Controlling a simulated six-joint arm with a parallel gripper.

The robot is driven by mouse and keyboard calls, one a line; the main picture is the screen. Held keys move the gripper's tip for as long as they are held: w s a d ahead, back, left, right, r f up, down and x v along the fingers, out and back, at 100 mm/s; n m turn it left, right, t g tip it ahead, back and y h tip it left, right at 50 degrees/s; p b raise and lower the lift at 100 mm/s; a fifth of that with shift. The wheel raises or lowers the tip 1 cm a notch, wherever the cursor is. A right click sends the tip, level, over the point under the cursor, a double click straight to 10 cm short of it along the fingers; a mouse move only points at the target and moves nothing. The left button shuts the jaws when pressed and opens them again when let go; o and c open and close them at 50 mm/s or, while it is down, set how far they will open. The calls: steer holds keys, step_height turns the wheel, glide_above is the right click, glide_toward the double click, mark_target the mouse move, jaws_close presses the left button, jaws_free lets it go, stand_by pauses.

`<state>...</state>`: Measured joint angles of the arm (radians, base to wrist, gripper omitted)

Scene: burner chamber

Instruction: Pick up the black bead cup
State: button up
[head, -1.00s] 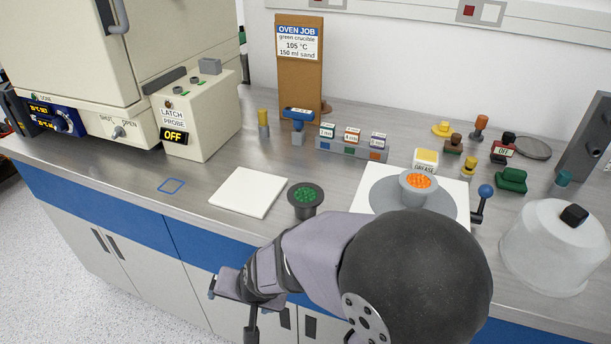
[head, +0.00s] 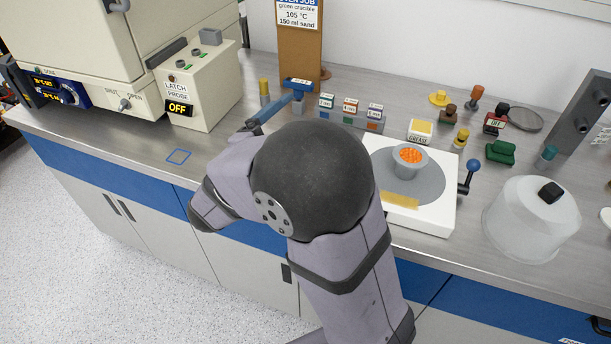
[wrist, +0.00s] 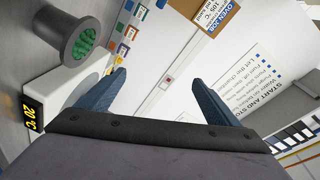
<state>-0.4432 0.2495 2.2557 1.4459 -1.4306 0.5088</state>
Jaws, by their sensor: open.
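A dark grey cup with green beads (wrist: 80,42) shows at the upper left of the wrist view, to the left of my fingers and apart from them. In the head view my arm hides it. A lighter grey cup with orange beads (head: 409,159) stands on the round grey plate of a white device in the head view. I see no cup with black beads. My gripper (wrist: 158,78) is open and empty, with its blue fingers spread. In the head view only a blue finger shows past my arm, near the blue-topped item.
A beige box reading OFF (head: 190,85) stands at the left. A brown sign board (head: 298,50) and a row of small labelled blocks (head: 350,115) stand behind my arm. A frosted cover with a black knob (head: 531,222) stands at the right. Bench around the blue square (head: 179,157) is clear.

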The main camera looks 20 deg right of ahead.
steer(key=s+f+g+h, duration=0.1)
steer(key=s+d+f+n+g+h, duration=0.1)
steer(key=shift+s+f+n+b, duration=0.1)
steer(key=shift+f+n+b, duration=0.2)
steer(key=f+n, duration=0.7)
steer(key=a+f+n+t+y, duration=0.1)
steer(key=f+n, duration=0.2)
steer(key=shift+w+a+f+n, duration=0.1)
steer(key=shift+w+f+n, duration=0.2)
steer(key=shift+f, duration=0.1)
steer(key=shift+r+p+x, duration=0.1)
steer(key=shift+p+x, duration=0.35)
steer(key=shift+x, duration=1.15)
steer(key=shift+r+p+x, duration=0.15)
steer(key=shift+p+x, duration=0.3)
steer(key=shift+x, duration=1.15)
steer(key=shift+w+d+f, duration=0.1)
steer(key=shift+w+d, duration=0.1)
steer(key=shift+d, duration=0.25)
steer(key=shift+c, duration=0.6)
steer(key=c, duration=1.1)
